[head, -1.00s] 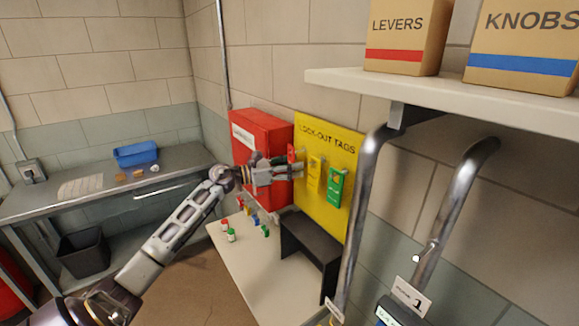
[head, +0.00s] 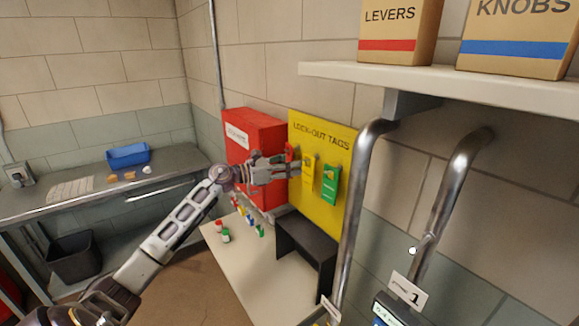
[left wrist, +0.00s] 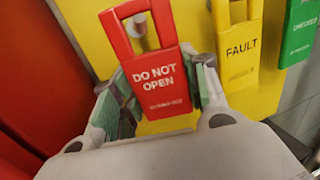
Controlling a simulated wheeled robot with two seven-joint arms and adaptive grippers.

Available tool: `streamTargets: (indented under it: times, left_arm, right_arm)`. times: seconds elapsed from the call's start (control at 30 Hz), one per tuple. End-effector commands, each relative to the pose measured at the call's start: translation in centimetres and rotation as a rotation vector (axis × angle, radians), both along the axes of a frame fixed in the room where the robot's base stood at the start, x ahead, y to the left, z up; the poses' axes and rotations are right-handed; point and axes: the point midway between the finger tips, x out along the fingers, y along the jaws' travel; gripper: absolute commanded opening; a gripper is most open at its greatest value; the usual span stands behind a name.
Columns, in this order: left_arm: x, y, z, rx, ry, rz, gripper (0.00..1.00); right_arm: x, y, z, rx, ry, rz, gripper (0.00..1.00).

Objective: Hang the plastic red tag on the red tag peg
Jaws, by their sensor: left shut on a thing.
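The red tag (left wrist: 155,80), lettered DO NOT OPEN, is held between the fingers of my left gripper (left wrist: 158,92) in the left wrist view. It is upright, slightly tilted, close to the yellow board. A pale peg (left wrist: 148,35) shows through the opening at the tag's top; I cannot tell whether the tag rests on it. In the head view my left gripper (head: 292,167) is at the left part of the yellow lock-out tags board (head: 318,213), and the red tag (head: 290,151) is partly hidden by the fingers. My right gripper is not seen.
A yellow FAULT tag (head: 308,173) and a green tag (head: 330,185) hang just right of my gripper. A red box (head: 251,135) is on the wall to the left. A black stand (head: 306,240) is below, and metal pipes (head: 352,200) rise at the right.

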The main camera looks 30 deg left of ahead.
Motion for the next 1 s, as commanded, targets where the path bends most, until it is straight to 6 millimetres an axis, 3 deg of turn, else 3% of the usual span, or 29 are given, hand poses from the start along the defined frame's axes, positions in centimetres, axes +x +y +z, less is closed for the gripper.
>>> streamTargets:
  times: [0.47,0.5,0.67,1.0]
  left_arm:
    - [0.01,-0.15,-0.34,0.000,0.006,-0.003,0.18]
    - [0.01,-0.15,-0.35,0.000,0.006,-0.003,0.48]
    - [0.02,-0.12,-0.34,0.000,0.006,-0.002,0.69]
    - [0.02,-0.05,-0.19,0.000,0.004,-0.001,0.69]
  right_arm:
    - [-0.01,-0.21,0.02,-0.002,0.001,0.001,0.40]
    - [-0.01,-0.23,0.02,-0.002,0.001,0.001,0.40]
    - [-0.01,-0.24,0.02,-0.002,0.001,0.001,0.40]
    - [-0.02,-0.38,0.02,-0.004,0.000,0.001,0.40]
